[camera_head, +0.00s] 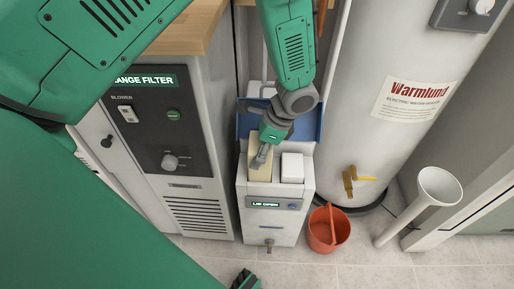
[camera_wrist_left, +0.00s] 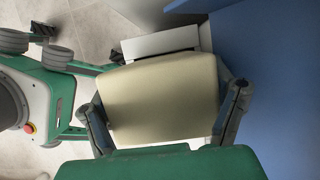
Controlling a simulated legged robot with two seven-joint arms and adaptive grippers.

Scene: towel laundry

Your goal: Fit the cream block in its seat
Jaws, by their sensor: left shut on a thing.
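The cream block (camera_head: 257,172) is at the left side of the top of a narrow white unit, beside a white block (camera_head: 292,168). My left gripper (camera_head: 263,153) reaches down from above and is shut on the cream block. In the left wrist view the cream block (camera_wrist_left: 160,98) fills the space between the two fingers of the left gripper (camera_wrist_left: 163,100). The white unit (camera_head: 270,226) has a display reading LID OPEN (camera_head: 265,204). The seat is hidden under the block, so I cannot tell how deep it sits. My right gripper does not show.
A raised blue lid (camera_head: 245,123) stands behind the blocks; it is close at the right in the wrist view (camera_wrist_left: 270,80). A grey cabinet (camera_head: 205,125) is left, a white water heater (camera_head: 375,150) right. An orange bucket (camera_head: 328,230) and white funnel (camera_head: 438,187) stand right.

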